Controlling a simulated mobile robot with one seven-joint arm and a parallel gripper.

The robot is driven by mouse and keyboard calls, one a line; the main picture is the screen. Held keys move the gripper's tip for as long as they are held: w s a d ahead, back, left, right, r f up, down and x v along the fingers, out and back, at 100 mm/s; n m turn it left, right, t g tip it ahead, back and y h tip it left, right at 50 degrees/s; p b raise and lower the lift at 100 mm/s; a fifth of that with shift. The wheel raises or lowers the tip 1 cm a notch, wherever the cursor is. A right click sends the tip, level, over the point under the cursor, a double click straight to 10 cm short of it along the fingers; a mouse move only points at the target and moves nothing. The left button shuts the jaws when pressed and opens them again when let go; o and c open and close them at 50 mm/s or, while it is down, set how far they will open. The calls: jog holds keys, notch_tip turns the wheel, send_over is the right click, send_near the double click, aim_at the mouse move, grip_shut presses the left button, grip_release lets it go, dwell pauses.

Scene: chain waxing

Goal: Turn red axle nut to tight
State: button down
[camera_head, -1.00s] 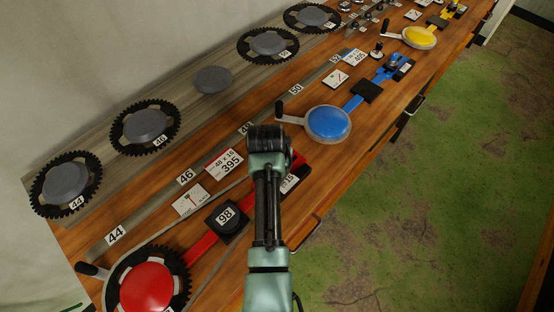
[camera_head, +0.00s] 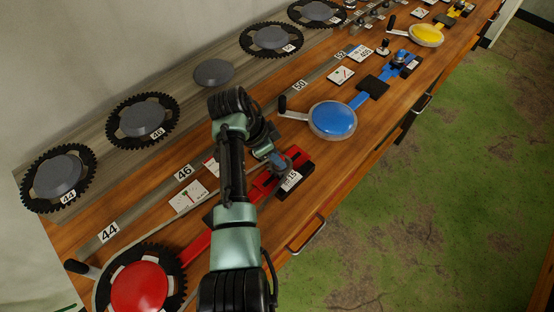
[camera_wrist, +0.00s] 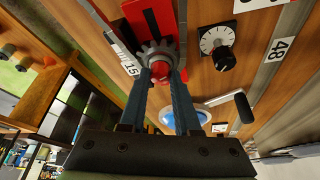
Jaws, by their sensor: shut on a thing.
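The red axle nut (camera_wrist: 159,70) shows in the wrist view, in front of a small grey toothed sprocket at the end of the red arm (camera_wrist: 143,20). My gripper (camera_wrist: 161,77) is shut on the nut, with one finger on each side of it. In the head view my gripper (camera_head: 272,158) is at the far end of the red arm (camera_head: 196,242), near the "15" label (camera_head: 291,180). My wrist hides the nut there. The large red disc (camera_head: 139,287) with its black chainring is at the lower left.
A dial card (camera_wrist: 215,40) with a black knob (camera_wrist: 226,59) is right of the nut in the wrist view. The blue disc (camera_head: 333,119) and yellow disc (camera_head: 426,35) stand farther along the bench. Grey discs with chainrings line the back rail.

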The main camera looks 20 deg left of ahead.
jog(key=m+b, duration=0.2)
jog(key=m+g+h+b, duration=0.1)
jog(key=m+b, duration=0.1)
jog(key=shift+w+a+f, duration=0.15)
jog(key=shift+w+f, duration=0.05)
jog(key=shift+r+m+g+b, duration=0.15)
jog(key=shift+m+g+b, duration=0.55)
jog(key=shift+m+b, duration=0.65)
jog(key=c, duration=0.6)
grip_release()
jog(key=shift+r, duration=0.15)
jog(key=p+v, duration=0.2)
jog(key=v, duration=1)
jog(key=shift+a+r+p, duration=0.3)
jog(key=shift+p, duration=0.1)
